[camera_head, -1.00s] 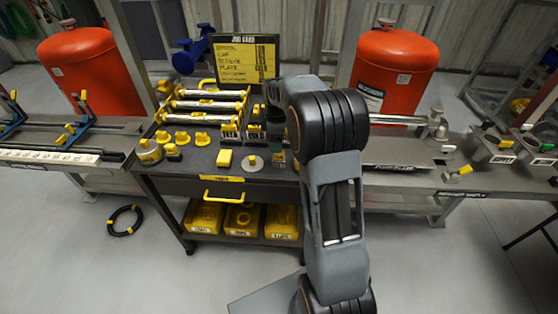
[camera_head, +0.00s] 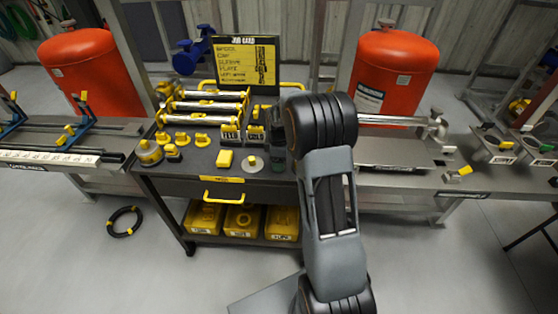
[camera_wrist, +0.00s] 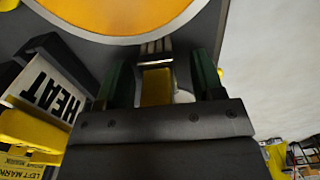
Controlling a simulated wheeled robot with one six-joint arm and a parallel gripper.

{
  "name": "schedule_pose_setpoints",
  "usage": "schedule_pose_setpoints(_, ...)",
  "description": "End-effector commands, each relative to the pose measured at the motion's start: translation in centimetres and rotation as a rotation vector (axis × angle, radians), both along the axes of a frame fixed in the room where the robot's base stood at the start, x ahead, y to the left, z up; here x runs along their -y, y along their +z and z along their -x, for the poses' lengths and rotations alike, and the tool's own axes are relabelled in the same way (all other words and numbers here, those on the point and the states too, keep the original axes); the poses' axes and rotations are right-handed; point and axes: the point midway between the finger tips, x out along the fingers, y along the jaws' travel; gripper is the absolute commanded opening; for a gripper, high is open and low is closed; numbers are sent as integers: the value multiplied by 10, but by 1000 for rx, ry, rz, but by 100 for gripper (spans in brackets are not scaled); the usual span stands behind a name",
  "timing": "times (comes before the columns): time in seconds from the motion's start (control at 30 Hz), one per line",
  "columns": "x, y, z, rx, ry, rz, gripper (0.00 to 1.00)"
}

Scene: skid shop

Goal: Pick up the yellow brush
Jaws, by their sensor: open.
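In the wrist view a small yellow piece (camera_wrist: 156,88) with a pale striped end shows between my two fingers; it may be the yellow brush, but most of it is hidden. My gripper (camera_wrist: 163,82) is open, with one dark green finger on each side of this piece. I cannot tell whether they touch it. In the head view my gripper (camera_head: 278,150) is low at the right part of the tool cart (camera_head: 180,182), partly hidden by my arm.
A label holder reading HEAT (camera_wrist: 48,92) stands left of my fingers, and a large yellow disc (camera_wrist: 120,12) lies beyond them. On the cart are a grey disc (camera_head: 253,168), several yellow-topped pieces and a rack of rods (camera_head: 205,105). A job card board (camera_head: 246,62) stands behind.

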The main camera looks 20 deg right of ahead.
Motion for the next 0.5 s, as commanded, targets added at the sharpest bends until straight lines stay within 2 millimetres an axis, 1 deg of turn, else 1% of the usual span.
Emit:
schedule_pose_setpoints(0.1, 0, 0, 0, 0, 0, 0, 61)
schedule_pose_setpoints(0.5, 0, 1, 0, 1, 0, 0, 22)
